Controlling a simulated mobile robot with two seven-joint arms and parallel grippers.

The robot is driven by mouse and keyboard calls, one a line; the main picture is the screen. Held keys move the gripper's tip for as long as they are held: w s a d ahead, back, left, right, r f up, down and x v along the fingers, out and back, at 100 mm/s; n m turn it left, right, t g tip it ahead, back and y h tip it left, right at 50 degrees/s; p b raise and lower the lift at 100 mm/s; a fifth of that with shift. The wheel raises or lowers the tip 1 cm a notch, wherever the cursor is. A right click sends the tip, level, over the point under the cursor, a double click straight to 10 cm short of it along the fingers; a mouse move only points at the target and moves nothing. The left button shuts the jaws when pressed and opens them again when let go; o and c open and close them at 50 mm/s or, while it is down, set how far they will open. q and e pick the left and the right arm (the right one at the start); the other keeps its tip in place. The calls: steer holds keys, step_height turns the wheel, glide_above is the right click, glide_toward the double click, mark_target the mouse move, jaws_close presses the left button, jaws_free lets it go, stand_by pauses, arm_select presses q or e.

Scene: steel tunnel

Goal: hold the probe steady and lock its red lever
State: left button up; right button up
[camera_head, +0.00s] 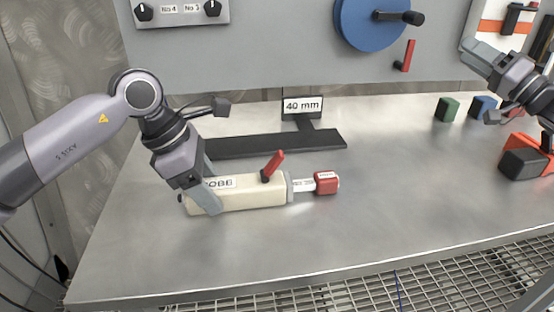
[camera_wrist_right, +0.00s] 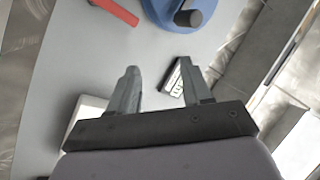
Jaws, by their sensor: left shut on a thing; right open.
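The cream probe (camera_head: 245,194) lies on the steel table, with a lettered label near its left end and a red-tipped rod (camera_head: 326,183) at its right end. Its red lever (camera_head: 273,164) stands up from the top, tilted to the upper right. My left gripper (camera_head: 204,188) is shut on the probe's left part, and its fingers hide some of the label. My right gripper (camera_head: 482,50) is open and empty, high at the upper right, far from the lever. Its open fingers also show in the right wrist view (camera_wrist_right: 170,88).
A black gauge with a "40 mm" sign (camera_head: 303,107) stands behind the probe. A green block (camera_head: 447,109), a blue block (camera_head: 483,106) and an orange-and-black object (camera_head: 525,160) sit at the right. A blue wheel (camera_head: 371,22) and a red handle (camera_head: 408,56) are on the back panel. The table's front middle is clear.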

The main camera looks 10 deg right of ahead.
steer(key=a+n+g+y, duration=0.5)
steer(key=a+n+y, duration=0.15)
steer(key=a, duration=0.55)
steer(key=n+g+h, duration=0.2)
steer(key=n+g, duration=1.3)
glide_toward(279, 161)
steer(key=x, duration=0.7)
steer(key=w+x, duration=0.1)
steer(key=x, duration=0.2)
steer(key=shift+a+f, duration=0.1)
steer(key=shift+f, duration=0.3)
jaws_close()
